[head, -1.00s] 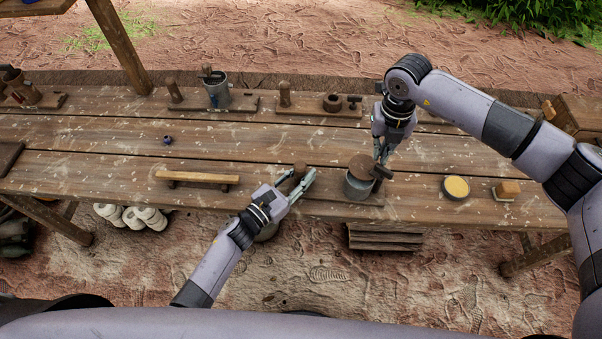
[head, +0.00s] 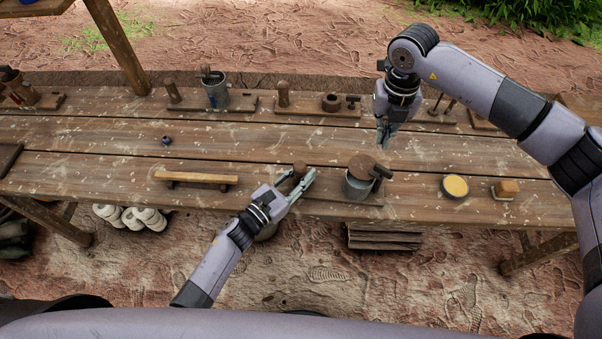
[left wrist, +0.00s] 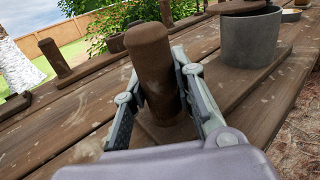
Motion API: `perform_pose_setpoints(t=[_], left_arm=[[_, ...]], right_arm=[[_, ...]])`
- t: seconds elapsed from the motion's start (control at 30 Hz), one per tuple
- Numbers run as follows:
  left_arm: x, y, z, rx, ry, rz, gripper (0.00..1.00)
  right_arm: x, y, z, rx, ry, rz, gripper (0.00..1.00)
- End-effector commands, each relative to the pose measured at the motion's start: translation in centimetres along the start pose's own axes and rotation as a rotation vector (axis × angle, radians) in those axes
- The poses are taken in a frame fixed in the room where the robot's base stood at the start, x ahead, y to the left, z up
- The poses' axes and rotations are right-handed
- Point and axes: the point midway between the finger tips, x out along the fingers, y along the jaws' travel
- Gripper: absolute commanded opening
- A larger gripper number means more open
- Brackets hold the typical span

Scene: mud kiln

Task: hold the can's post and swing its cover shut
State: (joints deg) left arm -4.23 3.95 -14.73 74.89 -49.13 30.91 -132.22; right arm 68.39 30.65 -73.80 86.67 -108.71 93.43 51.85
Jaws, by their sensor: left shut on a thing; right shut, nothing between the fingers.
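The can (head: 357,187) is a grey metal cylinder on a wooden board near the table's front edge. Its brown round cover (head: 362,167) lies over the top, with a dark tab (head: 381,172) at the right. The cover looks shut in the head view; any small gap cannot be told. The brown wooden post (head: 299,170) stands on the same board, left of the can. My left gripper (head: 298,182) is shut on the post, its fingers on both sides in the left wrist view (left wrist: 165,85). My right gripper (head: 383,143) is shut and empty, above and behind the can, apart from it.
A wooden bar (head: 197,177) lies left of the post. A round tin with yellow contents (head: 455,186) and a small wooden block (head: 508,188) lie to the right. Similar boards with posts and a can (head: 216,94) stand along the back. The table's middle is mostly clear.

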Motion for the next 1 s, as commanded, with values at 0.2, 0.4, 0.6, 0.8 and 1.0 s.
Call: perform_pose_setpoints(t=[0.2,0.4,0.6,0.8,1.0], left_arm=[[0.0,0.1,0.0,0.0,0.0,0.001,0.0],[0.0,0.1,0.0,0.001,0.0,0.001,0.0],[0.0,0.1,0.0,0.001,0.0,0.002,0.0],[0.0,0.1,0.0,0.001,0.0,0.001,0.0],[0.0,0.1,0.0,0.001,0.0,0.001,0.0]], right_arm=[[-0.9,0.0,0.0,0.0,0.0,-0.002,0.0],[-0.9,-0.1,0.0,0.0,0.0,-0.002,0.0],[-1.8,-2.3,-0.5,0.003,-0.001,-0.001,0.0],[-0.8,-2.6,-0.6,0.0,0.002,-0.001,0.0],[1.8,-2.6,-0.6,0.001,0.003,-0.003,0.0]])
